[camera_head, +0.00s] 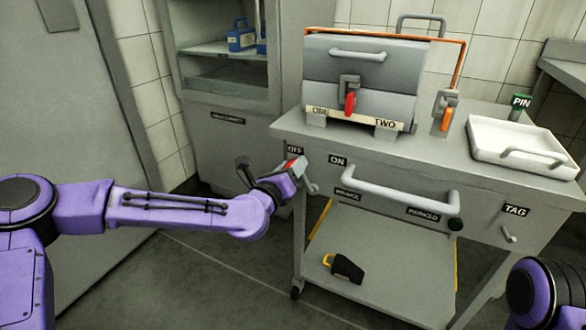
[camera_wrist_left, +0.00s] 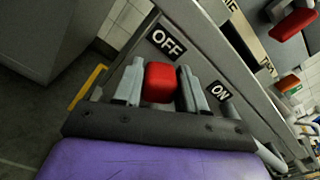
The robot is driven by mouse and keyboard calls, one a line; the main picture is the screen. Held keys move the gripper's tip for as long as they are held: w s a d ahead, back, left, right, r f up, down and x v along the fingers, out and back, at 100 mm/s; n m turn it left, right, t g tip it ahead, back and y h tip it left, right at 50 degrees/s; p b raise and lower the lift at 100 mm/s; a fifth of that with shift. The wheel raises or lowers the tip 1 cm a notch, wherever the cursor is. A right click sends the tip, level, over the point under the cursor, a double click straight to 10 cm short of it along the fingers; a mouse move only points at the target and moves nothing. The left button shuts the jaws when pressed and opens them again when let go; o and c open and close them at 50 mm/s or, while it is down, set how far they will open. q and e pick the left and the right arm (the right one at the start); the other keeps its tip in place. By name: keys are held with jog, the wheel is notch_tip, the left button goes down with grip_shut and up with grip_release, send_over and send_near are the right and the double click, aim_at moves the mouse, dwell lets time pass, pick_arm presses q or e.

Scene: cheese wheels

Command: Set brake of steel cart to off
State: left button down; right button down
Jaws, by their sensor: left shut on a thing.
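The steel cart (camera_head: 285,125) stands in front of me. The OFF label (camera_head: 295,150) and ON label (camera_head: 338,161) are on its front edge at the left. The red brake handle (camera_head: 290,163) shows just below the OFF label. My left gripper (camera_head: 296,168) is at this handle. In the left wrist view the red handle (camera_wrist_left: 159,82) sits between the two grey fingers, close to the OFF label (camera_wrist_left: 167,42), with the ON label (camera_wrist_left: 220,92) to the right. My left gripper is shut on the handle. The handle's pivot is hidden. My right gripper is out of view.
On the cart top are a grey case (camera_head: 362,75) with a red latch, an orange-handled clamp (camera_head: 445,112) and a white tray (camera_head: 500,150). A rail handle (camera_head: 400,198) juts from the cart front. A dark block (camera_head: 346,268) lies on the lower shelf.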

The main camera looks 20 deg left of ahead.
pick_arm(q)
jog(key=shift+f, duration=0.1)
jog(key=c, duration=0.7)
grip_release()
jog(key=shift+a, duration=0.1)
jog(key=s, duration=0.3)
jog(key=s+a, duration=0.1)
jog(key=s, duration=0.3)
jog(key=s+a+p, duration=0.1)
jog(key=s, duration=0.2)
jog(key=shift+s, duration=0.2)
